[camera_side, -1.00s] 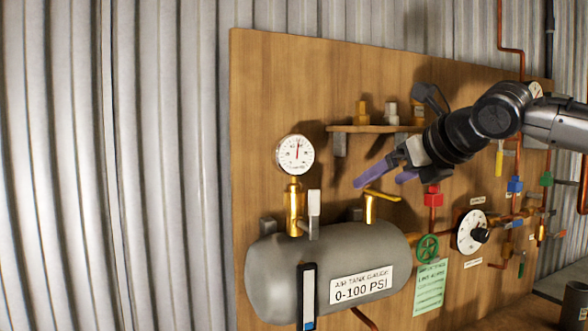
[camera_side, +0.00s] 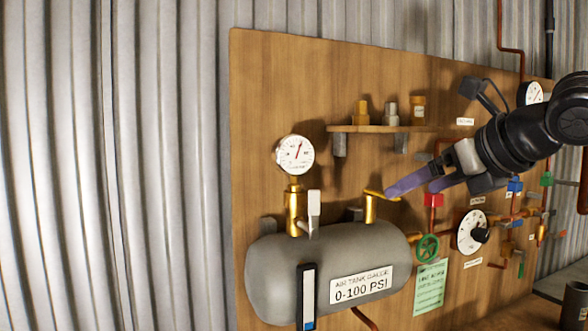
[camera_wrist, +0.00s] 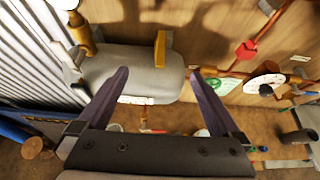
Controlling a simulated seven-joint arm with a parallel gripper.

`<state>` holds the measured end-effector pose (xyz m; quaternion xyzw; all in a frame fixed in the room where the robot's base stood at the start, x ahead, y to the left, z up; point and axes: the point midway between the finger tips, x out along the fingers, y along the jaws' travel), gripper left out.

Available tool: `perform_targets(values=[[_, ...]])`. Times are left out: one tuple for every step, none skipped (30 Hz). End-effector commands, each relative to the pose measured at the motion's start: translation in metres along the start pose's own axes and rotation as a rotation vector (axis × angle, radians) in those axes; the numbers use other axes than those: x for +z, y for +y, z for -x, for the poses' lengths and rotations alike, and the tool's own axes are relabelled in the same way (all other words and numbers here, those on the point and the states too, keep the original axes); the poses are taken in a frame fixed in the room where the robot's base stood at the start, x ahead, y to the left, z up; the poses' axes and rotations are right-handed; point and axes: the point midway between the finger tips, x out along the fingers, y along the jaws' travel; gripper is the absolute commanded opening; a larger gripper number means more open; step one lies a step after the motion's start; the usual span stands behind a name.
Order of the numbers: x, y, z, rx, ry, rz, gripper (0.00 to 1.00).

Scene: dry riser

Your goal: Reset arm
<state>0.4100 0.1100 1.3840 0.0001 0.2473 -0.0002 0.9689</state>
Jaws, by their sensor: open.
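My gripper (camera_side: 418,182) is in front of the wooden board, with its purple fingers pointing left. The fingers are apart with nothing between them. In the side view the fingertips overlap the end of the yellow lever (camera_side: 381,195) on top of the grey air tank (camera_side: 270,270); I cannot tell from that view if they touch. In the wrist view my gripper (camera_wrist: 160,105) has its two fingers spread over the tank (camera_wrist: 135,62), and the yellow lever (camera_wrist: 161,48) stands beyond them, apart from both fingertips.
The wooden board (camera_side: 265,110) carries a round gauge (camera_side: 295,155), a shelf (camera_side: 400,128) with several brass fittings, a red valve handle (camera_side: 433,200), a green wheel (camera_side: 428,248) and a white dial (camera_side: 470,232). Open space lies left of the board, before the corrugated wall (camera_side: 120,150).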

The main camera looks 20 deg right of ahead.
Motion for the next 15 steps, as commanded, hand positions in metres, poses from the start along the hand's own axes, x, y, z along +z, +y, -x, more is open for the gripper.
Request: perform_targets(values=[[0.0,0.0,0.0,0.0,0.0,0.0,1.0],[0.0,0.0,0.0,0.0,0.0,0.0,1.0],[0.0,0.0,0.0,0.0,0.0,0.0,1.0],[0.0,0.0,0.0,0.0,0.0,0.0,1.0],[0.0,0.0,0.0,0.0,0.0,0.0,1.0],[0.0,0.0,0.0,0.0,0.0,0.0,1.0],[0.0,0.0,0.0,0.0,0.0,0.0,1.0],[0.0,0.0,0.0,0.0,0.0,0.0,1.0],[0.0,0.0,0.0,0.0,0.0,0.0,1.0],[0.001,-0.001,0.0,-0.002,0.0,-0.001,1.0],[0.001,-0.003,0.0,-0.006,-0.001,-0.003,1.0],[0.003,-0.007,0.001,-0.012,-0.006,-0.01,1.0],[0.004,-0.012,0.004,-0.018,-0.013,-0.017,1.0],[0.007,-0.018,0.008,-0.026,-0.022,-0.026,1.0],[0.008,-0.03,0.015,-0.041,-0.033,-0.04,1.0]])
